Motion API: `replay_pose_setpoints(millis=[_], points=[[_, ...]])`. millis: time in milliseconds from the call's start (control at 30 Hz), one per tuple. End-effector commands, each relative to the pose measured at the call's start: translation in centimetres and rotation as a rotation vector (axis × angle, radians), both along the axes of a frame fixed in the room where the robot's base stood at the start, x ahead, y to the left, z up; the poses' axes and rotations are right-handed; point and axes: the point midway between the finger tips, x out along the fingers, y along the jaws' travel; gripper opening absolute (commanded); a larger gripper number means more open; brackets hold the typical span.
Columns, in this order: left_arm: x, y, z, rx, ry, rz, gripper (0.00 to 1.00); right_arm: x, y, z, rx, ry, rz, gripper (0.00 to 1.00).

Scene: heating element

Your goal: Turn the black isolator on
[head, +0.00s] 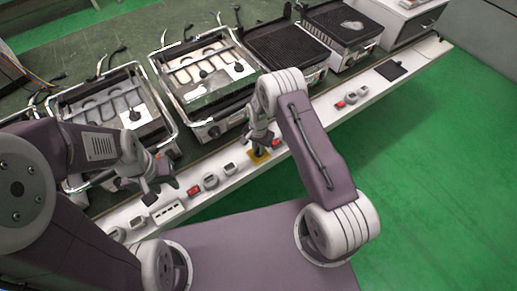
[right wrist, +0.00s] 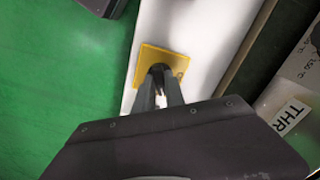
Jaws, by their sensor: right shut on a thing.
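The black isolator has a yellow square plate (head: 264,158) on the white front panel. It also shows in the right wrist view, where its yellow plate (right wrist: 178,62) lies at the fingertips. My right gripper (head: 259,145) is over the plate and shut on the isolator's black knob. In the right wrist view my right gripper (right wrist: 159,82) has its fingers close together at the plate, with a dark part between them. The knob is mostly hidden by the fingers. My left gripper (head: 157,188) hangs over the panel further left; its opening is unclear.
The white panel (head: 325,112) carries red switches (head: 193,190), grey sockets and a black plate (head: 391,70). Several grills, such as one with a metal plate (head: 205,75), stand behind it. Green floor (head: 430,160) is clear to the right.

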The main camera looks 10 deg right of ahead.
Motion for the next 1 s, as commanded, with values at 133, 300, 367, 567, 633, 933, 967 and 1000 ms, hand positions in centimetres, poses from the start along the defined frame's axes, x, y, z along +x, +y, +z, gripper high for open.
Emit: replay_pose_setpoints(millis=[133, 300, 367, 567, 633, 933, 967, 1000], points=[[0.00, 0.00, -0.22, 0.000, 0.000, 0.000, 0.36, 0.06, 0.01, 0.05, 0.000, -0.001, -0.133, 0.00], [0.00, 0.00, -0.37, 0.000, 0.000, 0.000, 0.36, 0.06, 0.02, 0.06, 0.000, -0.001, -0.272, 0.00], [0.00, 0.00, -0.41, 0.000, 0.000, 0.000, 0.36, 0.06, 0.03, 0.07, 0.000, -0.001, -0.316, 0.00], [0.00, 0.00, -0.52, 0.000, 0.000, 0.000, 0.36, 0.08, 0.03, 0.09, -0.001, -0.001, -0.432, 0.00], [0.00, 0.00, -0.54, 0.000, 0.000, 0.000, 0.36, 0.09, 0.03, 0.10, 0.000, -0.002, -0.462, 0.00], [0.00, 0.00, -0.59, 0.000, 0.000, 0.000, 0.36, 0.11, 0.04, 0.13, 0.000, -0.002, -0.530, 0.00], [0.00, 0.00, -0.59, 0.000, 0.000, 0.000, 0.36, 0.12, 0.05, 0.13, 0.001, -0.003, -0.533, 0.00], [0.00, 0.00, -0.59, 0.000, 0.000, 0.000, 0.36, 0.12, 0.04, 0.14, 0.001, -0.003, -0.535, 0.00]])
